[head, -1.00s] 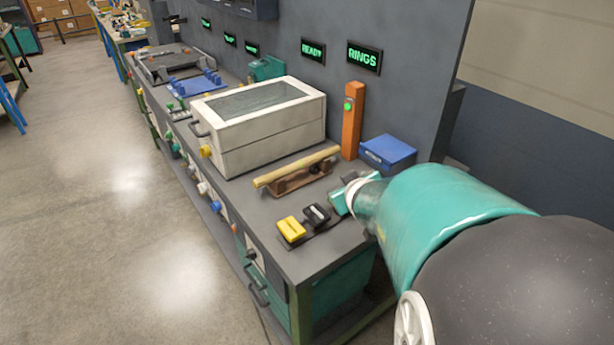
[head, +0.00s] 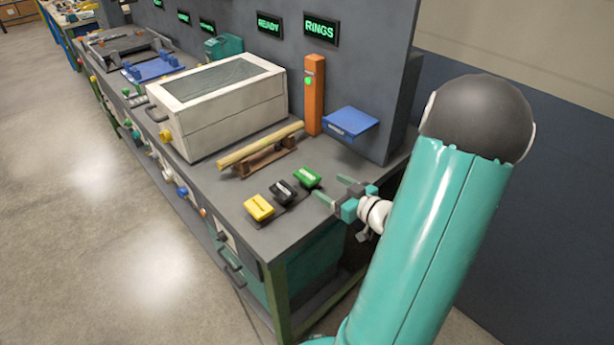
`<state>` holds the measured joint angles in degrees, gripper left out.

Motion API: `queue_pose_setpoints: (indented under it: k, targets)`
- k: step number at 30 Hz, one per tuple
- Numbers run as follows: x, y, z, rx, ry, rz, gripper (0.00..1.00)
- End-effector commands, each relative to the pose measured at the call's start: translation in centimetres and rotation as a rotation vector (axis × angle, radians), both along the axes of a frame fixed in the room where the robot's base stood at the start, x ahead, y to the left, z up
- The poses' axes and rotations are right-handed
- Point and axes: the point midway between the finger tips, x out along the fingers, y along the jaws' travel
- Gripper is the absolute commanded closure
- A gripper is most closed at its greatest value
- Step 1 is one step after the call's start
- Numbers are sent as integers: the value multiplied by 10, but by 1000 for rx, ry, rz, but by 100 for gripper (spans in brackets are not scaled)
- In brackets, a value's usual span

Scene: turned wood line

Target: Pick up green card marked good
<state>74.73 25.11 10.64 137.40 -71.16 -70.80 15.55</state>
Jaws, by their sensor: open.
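A green card (head: 307,178) stands on the grey bench top at the right end of a short row of cards. Its marking is too small to read. A black card (head: 282,192) and a yellow card (head: 258,208) stand beside it to the left. My gripper (head: 331,192) is open and empty, just to the right of the green card and apart from it. Its teal fingers point left toward the cards.
A wooden rod (head: 262,144) lies on a brown cradle behind the cards. A white lidded box (head: 225,110) stands farther left. The bench's front edge is close to the yellow card.

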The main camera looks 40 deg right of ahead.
Motion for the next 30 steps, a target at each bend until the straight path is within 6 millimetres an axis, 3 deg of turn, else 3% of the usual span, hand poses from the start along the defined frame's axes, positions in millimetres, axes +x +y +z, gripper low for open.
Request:
queue_pose_setpoints:
  k: [3,11,19,27,30]
  targets:
    - [21,1,-3,0,0,2,28]
    - [40,1,-7,0,0,2,28]
    - [78,4,-16,-1,0,2,28]
    - [84,3,-17,-1,1,0,28]
    - [83,3,-17,-1,1,0,46]
